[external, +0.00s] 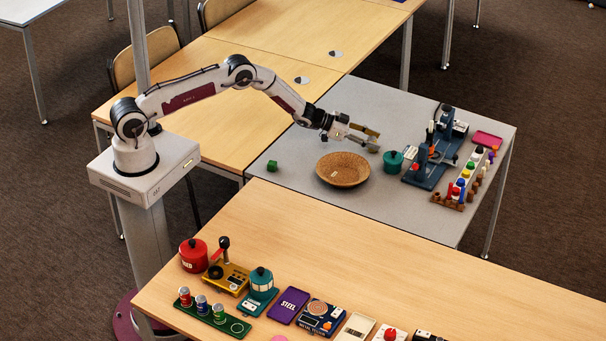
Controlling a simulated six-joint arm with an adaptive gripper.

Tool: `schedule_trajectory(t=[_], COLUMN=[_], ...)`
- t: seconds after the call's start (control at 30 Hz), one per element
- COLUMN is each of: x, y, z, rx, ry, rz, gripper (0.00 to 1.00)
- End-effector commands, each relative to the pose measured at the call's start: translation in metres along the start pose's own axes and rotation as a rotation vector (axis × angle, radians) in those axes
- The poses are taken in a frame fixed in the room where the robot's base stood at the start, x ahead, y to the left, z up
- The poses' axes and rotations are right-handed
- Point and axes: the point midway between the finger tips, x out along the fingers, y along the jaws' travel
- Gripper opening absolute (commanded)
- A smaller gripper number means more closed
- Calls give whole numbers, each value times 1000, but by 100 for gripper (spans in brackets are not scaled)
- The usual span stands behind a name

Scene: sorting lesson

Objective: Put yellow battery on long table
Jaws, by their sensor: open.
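My gripper (371,140) is open above the grey table (300,150), up and to the right of a round wicker basket (343,182). I see nothing held between its fingers. A tiny pale yellowish thing (334,174) shows inside the basket; it is too small to tell whether it is the yellow battery. No other yellow battery can be made out clearly. A long light-wood table (400,265) runs across the front. Other wooden tables (250,110) stand behind the arm; which one is the long table I cannot tell.
A green cube (272,166) lies left of the basket. A teal pot (393,161), a blue machine (432,160) and a rack of coloured pieces (468,185) stand to its right. Cans (202,305), a red pot (193,256) and devices line the front table's near edge; its middle is clear.

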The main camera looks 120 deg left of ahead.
Motion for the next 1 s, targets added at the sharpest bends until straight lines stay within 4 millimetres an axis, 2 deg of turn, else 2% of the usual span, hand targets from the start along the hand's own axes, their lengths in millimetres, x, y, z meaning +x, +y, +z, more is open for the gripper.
schedule_trajectory(t=[0.3, 0.33, 0.4, 0.5, 1.0], x=[0, 0, 0, 0, -2], y=[0, 0, 0, 0, -1], z=[0, 0, 0, 0, -6], rx=[0, 0, 0, 0, 1], ry=[0, 0, 0, 0, 2], rz=[0, 0, 0, 0, 0], gripper=[42, 39, 21, 0, 0])
